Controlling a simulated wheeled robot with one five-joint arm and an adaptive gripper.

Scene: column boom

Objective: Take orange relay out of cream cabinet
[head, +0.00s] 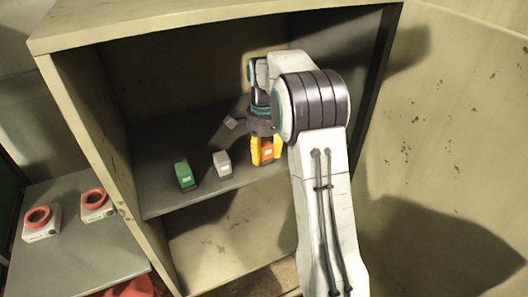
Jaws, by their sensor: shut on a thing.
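The cream cabinet (150,32) stands open in the head view, with a dark grey shelf inside. The orange relay (267,156), a small block with a pale label, is at the right part of this shelf, near its front edge. My gripper (263,137) reaches down into the cabinet and is shut on the relay from above. My gripper and arm partly hide the relay. I cannot tell whether the relay's bottom still touches the shelf.
A green block (185,175) and a white block (222,164) stand left of the relay on the shelf. The cabinet's right wall is close to my arm. Two white devices with red rings (41,221) (96,205) sit on a grey surface outside, left.

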